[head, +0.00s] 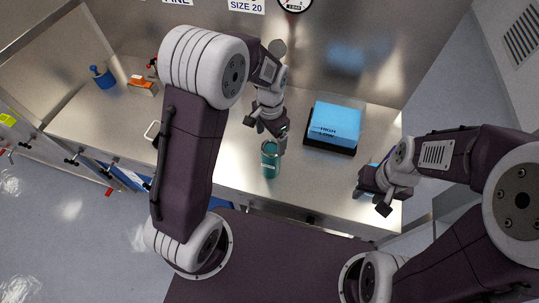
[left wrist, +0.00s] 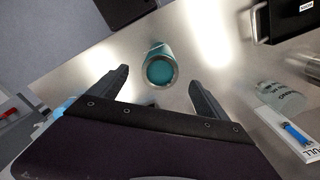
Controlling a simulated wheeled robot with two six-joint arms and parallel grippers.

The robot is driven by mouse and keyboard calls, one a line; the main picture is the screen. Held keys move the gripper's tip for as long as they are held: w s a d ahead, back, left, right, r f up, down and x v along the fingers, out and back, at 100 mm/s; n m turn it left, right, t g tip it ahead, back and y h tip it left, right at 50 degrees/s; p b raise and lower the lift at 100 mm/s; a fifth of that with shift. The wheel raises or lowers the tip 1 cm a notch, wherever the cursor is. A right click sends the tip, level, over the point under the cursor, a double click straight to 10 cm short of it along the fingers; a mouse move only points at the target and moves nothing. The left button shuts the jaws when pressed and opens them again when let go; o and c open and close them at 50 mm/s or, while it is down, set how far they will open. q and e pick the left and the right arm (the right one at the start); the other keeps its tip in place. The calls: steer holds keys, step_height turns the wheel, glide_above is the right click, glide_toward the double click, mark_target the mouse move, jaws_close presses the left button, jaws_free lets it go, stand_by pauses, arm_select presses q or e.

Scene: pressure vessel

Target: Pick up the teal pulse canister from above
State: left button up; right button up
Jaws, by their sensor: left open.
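The teal pulse canister (head: 270,159) stands upright on the metal bench in the head view, near its front edge. In the left wrist view the canister (left wrist: 160,68) shows from above with a round teal top and a paler rim. My left gripper (head: 268,130) is above and just behind the canister in the head view. In the left wrist view its two fingers (left wrist: 160,88) are open, one on each side of the canister and apart from it. My right gripper (head: 373,192) is over the bench's right end, away from the canister; its jaw state is unclear.
A blue object (head: 102,77) and an orange item (head: 142,86) sit at the bench's left. In the left wrist view a clear labelled container (left wrist: 280,97) stands near a white card with a blue item (left wrist: 297,133).

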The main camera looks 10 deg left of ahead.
mark_target(271, 149)
arm_select(q)
steer(key=shift+s+d+f, duration=0.1)
steer(key=shift+d+f, duration=0.5)
steer(key=shift+d, duration=0.05)
steer(key=shift+a+f+p, duration=0.25)
steer(key=shift+f, duration=0.35)
steer(key=shift+a+f+p, duration=0.2)
steer(key=shift+a+f, duration=0.05)
steer(key=shift+f, duration=0.35)
steer(key=shift+a+f, duration=0.15)
steer(key=shift+a, duration=0.1)
steer(key=shift+f, duration=0.25)
steer(key=f, duration=0.1)
steer(key=f+p, duration=0.1)
steer(key=f, duration=0.2)
steer(key=shift+w+d+p, duration=0.2)
steer(key=shift+d+p, duration=0.1)
steer(key=shift+p, duration=0.1)
steer(key=shift+f, duration=0.25)
steer(key=shift+w+a+f, duration=0.1)
steer(key=shift+a, duration=0.1)
steer(key=shift+d, duration=0.1)
steer(key=c, duration=1.4)
jaws_close()
arm_select(e)
step_height(271, 149, up, 3)
steer(key=shift+d+f, duration=0.15)
